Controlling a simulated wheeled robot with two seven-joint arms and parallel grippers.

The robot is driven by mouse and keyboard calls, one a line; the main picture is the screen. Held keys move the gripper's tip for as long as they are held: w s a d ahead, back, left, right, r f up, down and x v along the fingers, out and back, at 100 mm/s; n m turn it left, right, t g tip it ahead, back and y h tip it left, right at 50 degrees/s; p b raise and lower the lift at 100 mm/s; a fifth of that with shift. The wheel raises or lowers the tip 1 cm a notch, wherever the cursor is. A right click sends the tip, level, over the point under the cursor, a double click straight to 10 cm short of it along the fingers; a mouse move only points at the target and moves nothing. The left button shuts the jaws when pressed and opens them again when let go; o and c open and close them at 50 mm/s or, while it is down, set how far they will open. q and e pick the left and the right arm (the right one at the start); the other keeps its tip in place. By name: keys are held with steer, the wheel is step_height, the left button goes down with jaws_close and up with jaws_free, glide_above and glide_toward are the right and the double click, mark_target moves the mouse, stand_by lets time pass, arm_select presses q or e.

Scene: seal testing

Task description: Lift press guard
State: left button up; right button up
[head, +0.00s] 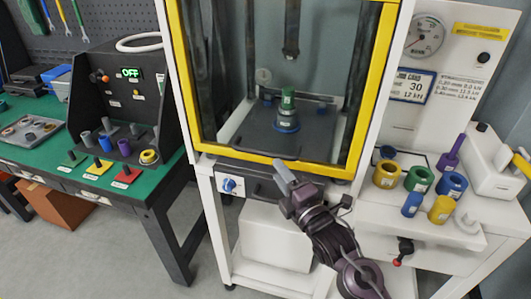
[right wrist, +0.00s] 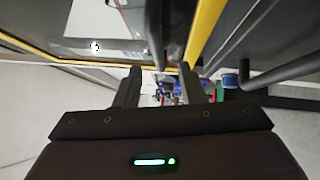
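The press guard is a clear panel in a yellow frame (head: 262,158), down across the front of the press. Its yellow edges also show in the right wrist view (right wrist: 205,30). Behind it, a green-topped part on a blue base (head: 286,118) stands on the press bed under the ram (head: 291,35). My right gripper (head: 284,174) is at the guard's lower bar, a little right of its middle. In the right wrist view its two fingers (right wrist: 159,82) stand apart with nothing held between them. Whether a finger touches the bar I cannot tell. My left gripper is not in view.
A white side table (head: 400,222) at the right holds several coloured rings and cylinders and a purple tool (head: 450,150). A control box with a blue knob (head: 231,184) sits under the guard. A green bench (head: 125,185) with parts stands at the left.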

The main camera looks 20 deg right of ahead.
mark_target(266, 153)
steer(key=p+x, duration=0.2)
steer(key=x, duration=0.6)
steer(key=shift+s+r, duration=0.1)
jaws_close()
